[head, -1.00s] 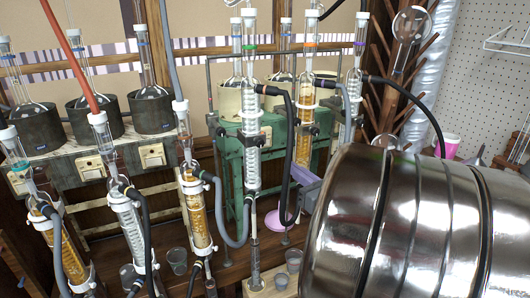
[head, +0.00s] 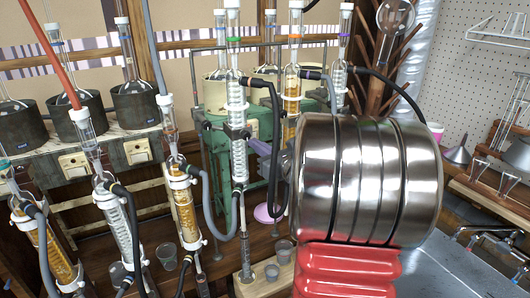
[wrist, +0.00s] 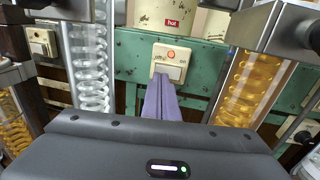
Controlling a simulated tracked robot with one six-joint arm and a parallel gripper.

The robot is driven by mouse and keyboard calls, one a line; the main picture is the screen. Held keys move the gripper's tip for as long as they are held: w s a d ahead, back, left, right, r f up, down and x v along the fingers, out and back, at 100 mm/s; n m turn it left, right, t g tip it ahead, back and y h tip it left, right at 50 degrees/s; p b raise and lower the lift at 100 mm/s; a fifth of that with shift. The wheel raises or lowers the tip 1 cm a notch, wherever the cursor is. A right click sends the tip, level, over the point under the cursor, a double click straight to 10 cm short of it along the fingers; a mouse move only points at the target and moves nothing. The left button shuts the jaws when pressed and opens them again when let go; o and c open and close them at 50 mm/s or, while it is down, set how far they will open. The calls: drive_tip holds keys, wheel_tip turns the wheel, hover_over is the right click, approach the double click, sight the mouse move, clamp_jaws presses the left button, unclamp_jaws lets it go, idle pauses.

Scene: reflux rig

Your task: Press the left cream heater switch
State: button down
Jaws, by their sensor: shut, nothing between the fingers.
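The left cream heater (head: 214,92) stands on the green rack, with a red "hot" label on its front in the wrist view (wrist: 150,14). Below it is its cream switch (wrist: 176,58), with a round red-orange lamp above a pale rocker. The switch also shows in the head view (head: 253,129). My gripper (wrist: 160,82) is shut, its purple fingers together and empty. The fingertips overlap the lower part of the switch in the wrist view; I cannot tell whether they touch. In the head view my gripper (head: 260,146) is partly hidden by a black hose and my arm.
Glass condensers flank the gripper, a clear one (wrist: 88,65) at left and an amber one (wrist: 250,85) at right. A black hose (head: 275,150) hangs close to the fingers. Dark heaters (head: 137,101) stand at left. Small beakers (head: 272,272) stand below.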

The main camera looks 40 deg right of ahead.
drive_tip(key=shift+w+d, duration=0.2)
drive_tip(key=shift+w, duration=0.9)
drive_tip(key=shift+w, duration=0.15)
drive_tip(key=shift+a, duration=0.15)
drive_tip(key=s+a, duration=0.2)
drive_tip(key=s, duration=0.4)
drive_tip(key=s+a, duration=0.3)
drive_tip(key=s, duration=0.4)
drive_tip(key=shift+a, duration=0.3)
